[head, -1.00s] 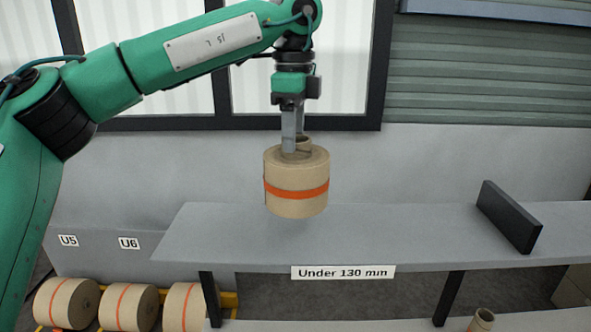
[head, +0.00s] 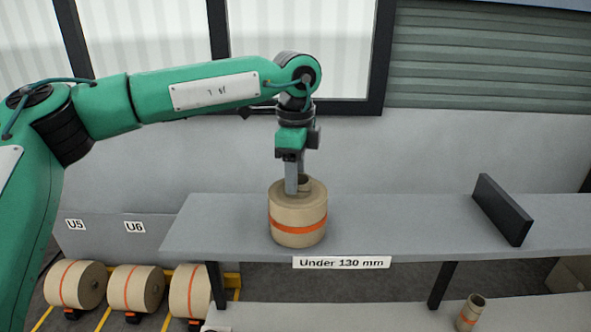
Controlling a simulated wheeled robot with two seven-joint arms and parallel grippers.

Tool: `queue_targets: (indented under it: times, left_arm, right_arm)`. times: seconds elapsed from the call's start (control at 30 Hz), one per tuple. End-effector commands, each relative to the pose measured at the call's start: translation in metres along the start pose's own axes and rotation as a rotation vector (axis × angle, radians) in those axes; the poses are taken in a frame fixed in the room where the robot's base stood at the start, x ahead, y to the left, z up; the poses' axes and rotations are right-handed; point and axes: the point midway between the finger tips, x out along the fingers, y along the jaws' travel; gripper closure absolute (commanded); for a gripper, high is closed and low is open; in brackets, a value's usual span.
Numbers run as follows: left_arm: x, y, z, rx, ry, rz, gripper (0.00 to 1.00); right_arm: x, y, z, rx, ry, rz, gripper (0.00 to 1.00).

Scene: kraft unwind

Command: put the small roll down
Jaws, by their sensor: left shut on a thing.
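The small roll (head: 298,216) is a brown kraft roll with an orange band, upright at the left part of the upper shelf (head: 400,222). Its underside appears at the level of the shelf top, near the front edge; I cannot tell for sure whether it touches. My left gripper (head: 297,186) points straight down and is shut on the roll at its core, one finger in front and the core's rim showing behind. A label reading "Under 130 mm" (head: 341,263) is on the shelf's front edge, just below and right of the roll. My right gripper is not in view.
A black upright divider (head: 502,209) stands on the right of the shelf; the shelf between it and the roll is clear. A small core with an orange band (head: 470,312) stands on the lower shelf (head: 370,317). Larger rolls (head: 137,289) lie at lower left, under signs U5 and U6.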

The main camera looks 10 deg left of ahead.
Motion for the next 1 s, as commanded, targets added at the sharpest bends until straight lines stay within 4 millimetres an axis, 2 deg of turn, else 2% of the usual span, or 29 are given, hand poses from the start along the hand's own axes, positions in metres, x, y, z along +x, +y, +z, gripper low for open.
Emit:
queue_targets:
  times: [0.1,0.13,0.23,0.6,0.67,0.77,1.0]
  left_arm:
    - [0.002,0.0,0.0,0.0,0.001,-0.002,0.84]
    - [0.002,0.0,0.0,0.0,0.0,0.0,0.48]
    - [0.002,0.0,0.0,0.0,0.0,0.0,0.31]
    - [-0.002,0.0,0.0,0.001,0.0,0.0,0.31]
    - [-0.005,-0.001,-0.001,0.0,0.0,-0.002,0.31]
    - [-0.021,-0.001,-0.001,0.001,0.001,-0.004,0.31]
    - [-0.076,-0.001,-0.001,0.0,0.001,-0.004,0.31]
  right_arm:
    - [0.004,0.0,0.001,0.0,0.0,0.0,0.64]
    - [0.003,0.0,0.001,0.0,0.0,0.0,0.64]
    - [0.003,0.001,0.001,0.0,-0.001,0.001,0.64]
    - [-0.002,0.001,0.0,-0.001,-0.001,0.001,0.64]
    - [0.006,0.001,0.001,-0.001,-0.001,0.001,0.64]
    - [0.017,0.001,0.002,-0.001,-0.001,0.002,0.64]
    - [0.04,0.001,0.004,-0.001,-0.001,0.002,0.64]
